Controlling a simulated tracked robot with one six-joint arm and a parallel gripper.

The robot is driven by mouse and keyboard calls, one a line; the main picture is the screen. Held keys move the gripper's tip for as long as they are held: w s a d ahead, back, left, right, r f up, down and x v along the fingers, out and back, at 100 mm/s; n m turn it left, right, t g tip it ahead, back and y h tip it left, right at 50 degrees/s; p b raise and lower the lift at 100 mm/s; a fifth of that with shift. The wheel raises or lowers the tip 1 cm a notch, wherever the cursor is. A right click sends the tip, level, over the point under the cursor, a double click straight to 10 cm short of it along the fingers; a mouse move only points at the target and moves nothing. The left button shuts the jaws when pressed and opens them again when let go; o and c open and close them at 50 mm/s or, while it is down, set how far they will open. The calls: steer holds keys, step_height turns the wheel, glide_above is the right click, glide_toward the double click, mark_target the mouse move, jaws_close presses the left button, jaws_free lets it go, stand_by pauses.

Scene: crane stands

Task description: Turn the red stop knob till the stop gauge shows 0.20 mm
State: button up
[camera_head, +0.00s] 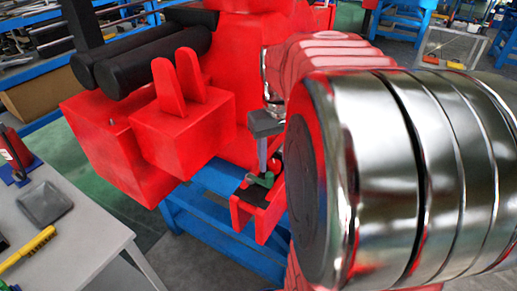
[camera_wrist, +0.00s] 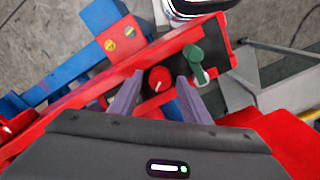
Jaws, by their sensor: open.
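The red stop knob (camera_wrist: 158,79) shows in the wrist view as a round red cap with a pale mark, set in a dark panel. My gripper (camera_wrist: 160,84) is open, with one grey finger on each side of the knob in the picture. I cannot tell whether the fingers touch it or are above it. In the head view my gripper (camera_head: 262,153) points down over the red bracket, and the red knob cannot be made out there. No reading can be made out, nor which is the stop gauge.
A green handle (camera_wrist: 196,62) stands close right of the knob; it also shows in the head view (camera_head: 265,179). The red bracket (camera_head: 243,215) sits by a blue stand (camera_head: 215,180).

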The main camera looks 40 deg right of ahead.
mark_target(274, 163)
steer(key=shift+r, duration=3.95)
steer(key=s+a+f+n+t, duration=0.1)
steer(key=s+a+f+t, duration=0.1)
steer(key=a, duration=0.9)
steer(key=s+a+f+n+t, duration=0.2)
steer(key=a+f+t, duration=0.1)
steer(key=a, duration=0.9)
steer(key=shift+s+f+t, duration=0.3)
steer(key=shift+s+f, duration=0.1)
steer(key=shift+f, duration=0.05)
